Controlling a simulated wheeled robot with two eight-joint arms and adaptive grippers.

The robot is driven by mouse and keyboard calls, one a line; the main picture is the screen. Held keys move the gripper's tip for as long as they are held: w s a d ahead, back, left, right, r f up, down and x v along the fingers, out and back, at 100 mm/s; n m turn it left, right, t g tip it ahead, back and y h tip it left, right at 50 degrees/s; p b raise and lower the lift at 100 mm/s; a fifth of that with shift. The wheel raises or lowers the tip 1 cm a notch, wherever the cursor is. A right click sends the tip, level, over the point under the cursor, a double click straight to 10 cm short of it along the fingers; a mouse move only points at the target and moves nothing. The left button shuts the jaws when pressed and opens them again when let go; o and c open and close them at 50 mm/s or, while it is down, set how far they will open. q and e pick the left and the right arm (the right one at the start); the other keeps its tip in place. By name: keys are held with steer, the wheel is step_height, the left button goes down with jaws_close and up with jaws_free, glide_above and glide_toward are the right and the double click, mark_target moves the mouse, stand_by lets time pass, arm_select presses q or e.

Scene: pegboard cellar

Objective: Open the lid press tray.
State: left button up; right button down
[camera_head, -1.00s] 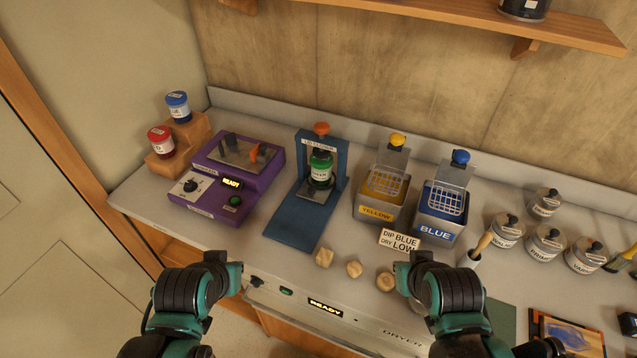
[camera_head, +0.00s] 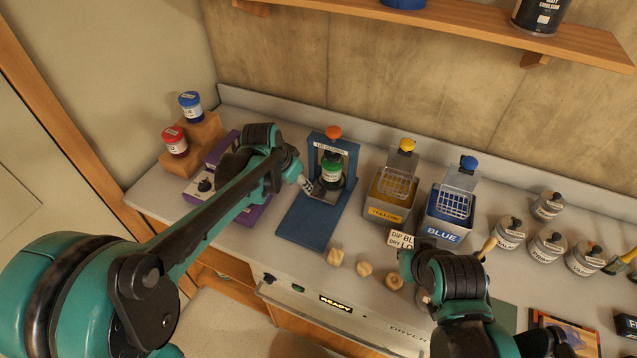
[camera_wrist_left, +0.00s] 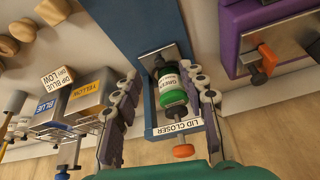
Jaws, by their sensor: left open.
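The lid press is the blue stand labelled LID CLOSER (camera_head: 302,222), with an orange knob (camera_head: 333,132) on top. Its metal tray (camera_wrist_left: 153,56) shows in the left wrist view, with a green-labelled jar (camera_head: 331,170) standing on it under the press. My left gripper (camera_head: 306,184) is at the left side of the press, near the tray. In the left wrist view its fingers (camera_wrist_left: 160,100) are spread apart, with the jar seen between them; contact cannot be told. My right gripper (camera_head: 408,268) hangs over the counter's front edge; its fingers are not clearly visible.
The purple machine (camera_head: 255,213) is partly behind my left arm. Yellow (camera_head: 383,212) and blue (camera_head: 443,232) dip tanks stand right of the press. Several pale lumps (camera_head: 364,268) and a DIP BLUE sign (camera_head: 402,241) lie in front. Red (camera_head: 175,142) and blue (camera_head: 190,105) jars stand on a wooden step.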

arm_select(q)
steer(key=m+g+p, duration=0.1)
steer(key=m, duration=0.1)
glide_toward(322, 191)
steer(key=shift+h, duration=0.4)
steer(key=x, duration=0.2)
steer(key=b+x, duration=0.1)
steer(key=x, duration=0.5)
steer(key=shift+w+a+f, duration=0.1)
steer(key=shift+a+f, duration=0.05)
steer(key=shift+a, duration=0.1)
arm_select(e)
steer(key=shift+w+a, duration=0.15)
steer(key=shift+a, duration=0.2)
arm_select(q)
jaws_close()
